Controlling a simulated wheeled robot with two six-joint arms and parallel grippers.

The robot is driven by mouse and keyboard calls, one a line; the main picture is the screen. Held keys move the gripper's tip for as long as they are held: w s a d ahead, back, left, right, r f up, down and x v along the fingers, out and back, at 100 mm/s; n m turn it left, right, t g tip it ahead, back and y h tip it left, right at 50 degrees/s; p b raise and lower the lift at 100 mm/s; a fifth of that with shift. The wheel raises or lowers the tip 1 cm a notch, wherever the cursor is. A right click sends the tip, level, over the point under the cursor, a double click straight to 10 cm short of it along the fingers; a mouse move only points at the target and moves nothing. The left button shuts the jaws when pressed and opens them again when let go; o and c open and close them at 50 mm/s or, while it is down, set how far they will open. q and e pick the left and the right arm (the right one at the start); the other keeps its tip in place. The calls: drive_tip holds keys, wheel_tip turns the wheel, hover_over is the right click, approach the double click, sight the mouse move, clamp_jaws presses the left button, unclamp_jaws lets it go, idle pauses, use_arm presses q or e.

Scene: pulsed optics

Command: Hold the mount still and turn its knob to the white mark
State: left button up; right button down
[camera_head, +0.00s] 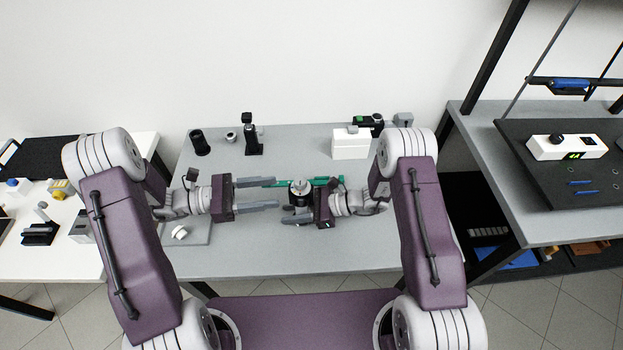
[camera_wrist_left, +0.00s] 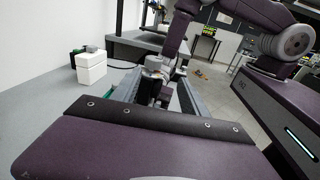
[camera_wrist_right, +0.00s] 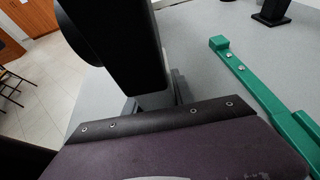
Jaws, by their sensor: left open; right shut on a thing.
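The mount (camera_head: 300,197) is a dark upright body with a round silver-grey knob (camera_head: 300,185) on top, standing near the middle of the table. My right gripper (camera_head: 302,211) is shut on the mount from the right; in the right wrist view the mount's dark body (camera_wrist_right: 120,45) looms close and hides most of the fingers. My left gripper (camera_head: 270,193) is open, its two long fingers pointing right at the mount from the left. In the left wrist view the knob (camera_wrist_left: 157,63) shows ahead, around the fingers' far ends. I cannot make out the white mark.
A green bar (camera_head: 325,182) lies behind the mount; it also shows in the right wrist view (camera_wrist_right: 262,95). A white block (camera_head: 350,145) and black posts (camera_head: 253,137) stand at the back of the table. A grey plate with a white part (camera_head: 180,232) lies front left. The front middle is clear.

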sight(312, 186)
use_arm(q)
drive_tip(key=shift+n+t+h, duration=0.3)
drive_tip(key=w+d, duration=0.1)
drive_tip(key=d, duration=0.2)
drive_tip(key=w+d, duration=0.1)
drive_tip(key=d, duration=0.3)
drive_tip(key=w+d, duration=0.1)
drive_tip(key=d, duration=0.3)
drive_tip(key=shift+d+r, duration=0.1)
drive_tip(key=shift+d, duration=0.1)
clamp_jaws()
